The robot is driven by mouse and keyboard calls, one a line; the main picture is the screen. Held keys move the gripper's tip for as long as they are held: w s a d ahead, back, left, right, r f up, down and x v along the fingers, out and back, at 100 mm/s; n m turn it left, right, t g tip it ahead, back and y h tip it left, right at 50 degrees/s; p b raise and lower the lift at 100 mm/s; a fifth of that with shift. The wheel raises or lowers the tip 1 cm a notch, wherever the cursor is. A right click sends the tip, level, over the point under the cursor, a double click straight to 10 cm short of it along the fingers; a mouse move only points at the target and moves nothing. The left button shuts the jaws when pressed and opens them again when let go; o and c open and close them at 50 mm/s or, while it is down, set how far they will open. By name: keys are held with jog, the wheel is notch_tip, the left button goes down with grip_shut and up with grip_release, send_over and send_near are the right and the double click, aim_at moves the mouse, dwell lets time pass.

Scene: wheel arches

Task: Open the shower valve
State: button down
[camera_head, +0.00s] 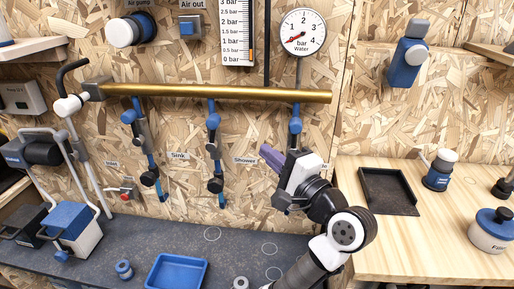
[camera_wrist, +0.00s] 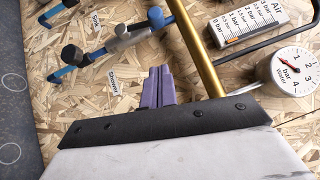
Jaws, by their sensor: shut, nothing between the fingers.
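The "Shower" label (camera_head: 244,160) is on the chipboard wall, just right of the middle blue-and-grey valve pipe (camera_head: 214,150) that hangs from the brass pipe. The label also shows in the wrist view (camera_wrist: 113,88), with that valve pipe (camera_wrist: 112,43) above it. My gripper (camera_head: 267,152) has purple fingers and is right of the label, in front of the lower part of the right-hand valve pipe (camera_head: 295,122). In the wrist view its fingers (camera_wrist: 158,72) are together and empty, apart from the middle pipe.
The brass pipe (camera_head: 220,93) runs across above the valves. A left-hand valve pipe (camera_head: 150,165) hangs near the "Sink" label (camera_head: 179,155). A dark counter with a blue tray (camera_head: 177,260) lies below. A water gauge (camera_head: 302,33) is above right, and a wooden bench (camera_head: 370,233) is right.

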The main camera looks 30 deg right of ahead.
jog(key=p, duration=0.2)
send_near(212, 134)
jog(key=w+d+r, duration=0.2)
jog(key=d+r, duration=0.1)
jog(key=d, duration=0.1)
jog(key=shift+w+a+r+p, duration=0.15)
jog(key=shift+w+a+p, duration=0.1)
jog(key=shift+w+a, duration=0.5)
jog(key=shift+w+a+r+p, duration=0.2)
jog(key=shift+w+a, duration=0.45)
jog(key=shift+a, duration=0.05)
jog(key=shift+r, duration=0.15)
